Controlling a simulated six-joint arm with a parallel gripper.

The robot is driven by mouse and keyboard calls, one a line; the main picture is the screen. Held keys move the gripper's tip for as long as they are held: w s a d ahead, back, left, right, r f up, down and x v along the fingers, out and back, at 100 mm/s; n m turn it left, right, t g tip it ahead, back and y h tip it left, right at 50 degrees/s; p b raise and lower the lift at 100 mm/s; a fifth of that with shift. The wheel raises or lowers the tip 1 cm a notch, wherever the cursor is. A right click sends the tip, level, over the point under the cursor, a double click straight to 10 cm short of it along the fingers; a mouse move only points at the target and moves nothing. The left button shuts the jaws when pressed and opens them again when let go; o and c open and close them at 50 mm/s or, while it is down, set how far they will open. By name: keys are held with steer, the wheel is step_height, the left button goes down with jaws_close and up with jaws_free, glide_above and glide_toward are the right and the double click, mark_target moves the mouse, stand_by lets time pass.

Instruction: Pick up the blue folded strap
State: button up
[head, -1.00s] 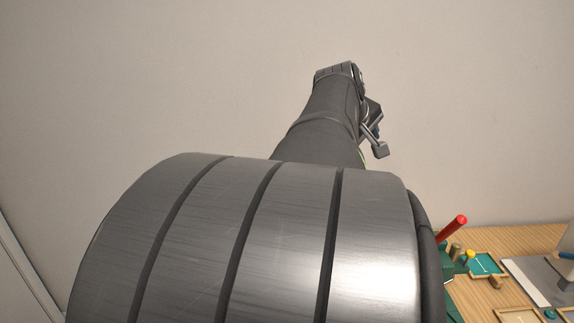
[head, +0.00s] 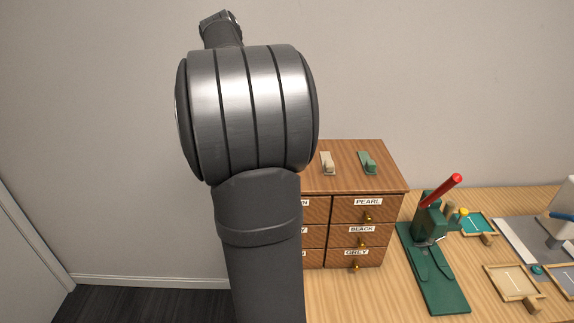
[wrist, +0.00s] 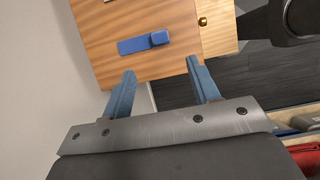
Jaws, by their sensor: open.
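The blue folded strap (wrist: 144,43) lies flat on the wooden top of a cabinet in the wrist view. It is a long flat piece with a raised block at its right end. My gripper (wrist: 161,66) is open and empty, its two blue-grey fingers apart. In the wrist view the fingertips sit just below the strap in the picture, and I see no contact. In the head view my arm covers the left part of the cabinet, and neither the blue strap nor my fingers show.
The drawer cabinet (head: 349,184) also carries a cream strap (head: 328,163) and a green strap (head: 368,162). Labelled drawers with brass knobs face front. A green press (head: 437,270) with a red handle stands on the table to the right, with small trays (head: 512,284) beyond it.

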steer(key=x, duration=1.2)
steer(key=shift+f, duration=0.3)
steer(key=c, duration=1)
